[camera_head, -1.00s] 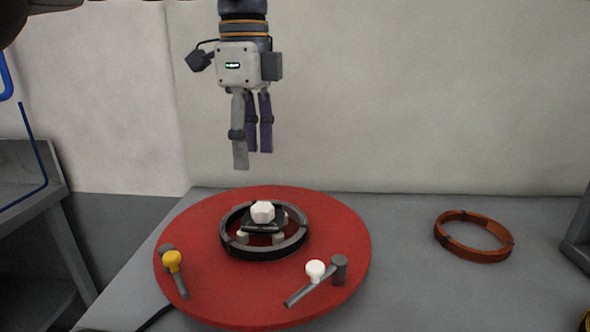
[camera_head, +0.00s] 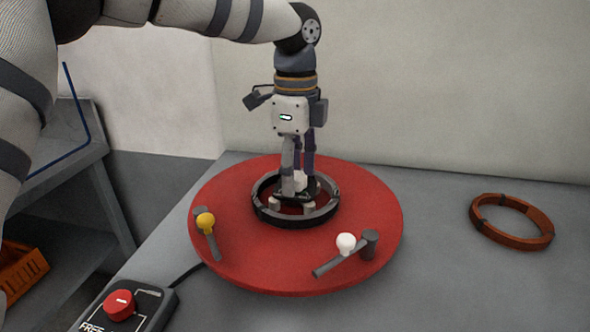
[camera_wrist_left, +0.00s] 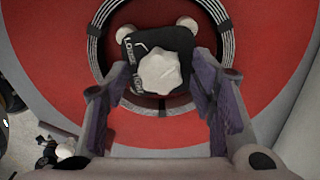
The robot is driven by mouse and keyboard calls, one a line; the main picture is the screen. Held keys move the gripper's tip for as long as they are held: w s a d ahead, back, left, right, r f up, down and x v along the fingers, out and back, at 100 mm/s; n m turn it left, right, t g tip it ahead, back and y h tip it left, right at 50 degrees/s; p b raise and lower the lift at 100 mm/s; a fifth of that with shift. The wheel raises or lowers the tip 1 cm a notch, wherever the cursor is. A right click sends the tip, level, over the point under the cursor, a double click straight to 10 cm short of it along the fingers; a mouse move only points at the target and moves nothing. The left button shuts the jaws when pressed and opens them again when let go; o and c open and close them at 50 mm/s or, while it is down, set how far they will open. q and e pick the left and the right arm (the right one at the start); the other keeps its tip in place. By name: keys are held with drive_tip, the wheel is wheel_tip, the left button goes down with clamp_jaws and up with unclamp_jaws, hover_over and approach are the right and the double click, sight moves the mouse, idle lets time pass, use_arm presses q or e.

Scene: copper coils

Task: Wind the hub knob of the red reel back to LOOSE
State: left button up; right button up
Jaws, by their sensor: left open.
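The red reel (camera_head: 235,250) lies flat on the grey table, with a dark ring (camera_head: 262,208) around its hub. The white hub knob (camera_wrist_left: 160,72) sits on a black plate (camera_wrist_left: 135,45) with white lettering, which reads in part LOOSE. In the head view the knob (camera_head: 300,178) is partly hidden by fingers. My left gripper (camera_head: 301,190) points straight down over the hub, its fingertips low around the knob. In the left wrist view the open fingers (camera_wrist_left: 160,110) stand on either side of the knob, with visible gaps. My right gripper is not in view.
On the reel are a yellow-knobbed lever (camera_head: 205,222) and a white-knobbed lever (camera_head: 346,243). A copper-coloured ring (camera_head: 512,240) lies to the right. A box with a red knob (camera_head: 119,305) sits front left, labelled FREE in part. A grey shelf (camera_head: 75,150) stands left.

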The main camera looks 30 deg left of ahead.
use_arm(q)
drive_tip(key=c, duration=1.1)
drive_tip(key=shift+c, duration=0.2)
drive_tip(key=n, duration=0.8)
drive_tip(key=shift+n, duration=0.3)
drive_tip(key=n, duration=0.4)
drive_tip(key=shift+n, duration=2.4)
